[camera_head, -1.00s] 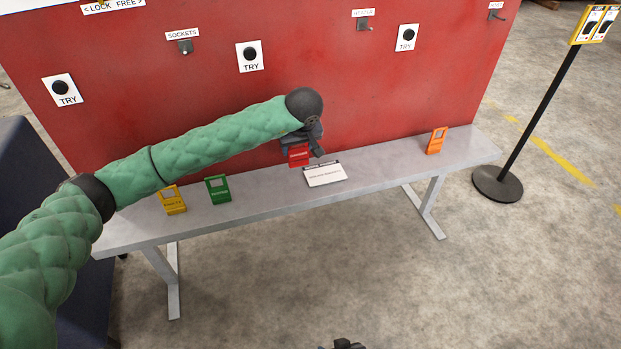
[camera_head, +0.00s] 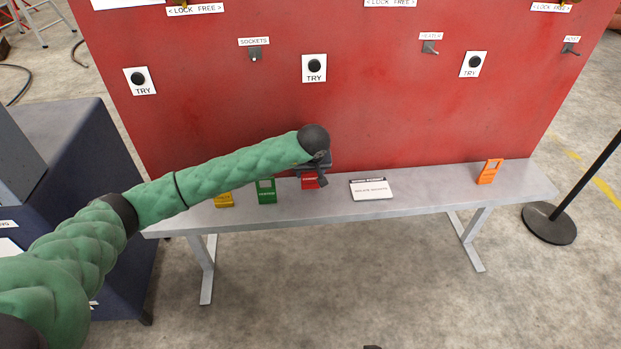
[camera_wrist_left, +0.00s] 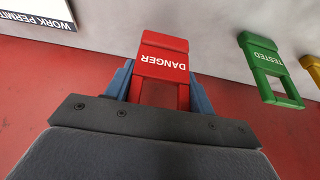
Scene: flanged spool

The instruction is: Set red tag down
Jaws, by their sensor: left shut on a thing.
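The red DANGER tag (camera_head: 310,182) is between the fingers of my left gripper (camera_head: 318,172), over the bench between the green tag and the white sign. In the left wrist view the red tag (camera_wrist_left: 162,58) shows its lettering upside down. The two blue-grey fingers of my left gripper (camera_wrist_left: 160,92) close on its sides. In the head view the gripper partly covers the tag. I cannot tell whether its lower end touches the bench. A small dark piece at the head view's bottom edge may be my right gripper; its jaws are not visible.
The grey bench (camera_head: 430,194) runs along a red panel (camera_head: 390,110). Green (camera_head: 267,191) and yellow (camera_head: 224,200) tags stand left of the red one. A white work permit sign (camera_head: 371,189) and an orange tag (camera_head: 489,172) are to its right. Bench between those two is clear.

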